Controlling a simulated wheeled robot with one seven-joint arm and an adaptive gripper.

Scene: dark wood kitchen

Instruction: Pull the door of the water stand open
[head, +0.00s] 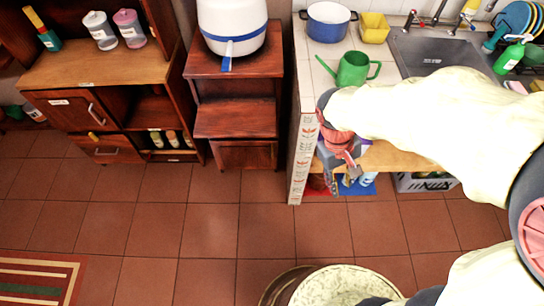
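The water stand (238,65) is a dark reddish wooden stand left of the tiled counter, with a white water container (232,18) on top. Its low door (247,155) is a small panel below a jutting shelf, seen steeply from above. The door looks shut; no handle on it can be made out. My gripper (350,170) hangs at the end of my cream-covered arm, right of the stand and beyond the counter's tiled end wall. It is apart from the door. Its fingers are small and partly mixed with things behind, so their opening is unclear.
The counter's tiled end wall (302,160) stands between my gripper and the stand. A wooden cabinet (95,75) with drawers is at the left. A green watering can (354,69) and a blue pot (328,20) stand on the counter. The tiled floor (210,225) before the stand is clear.

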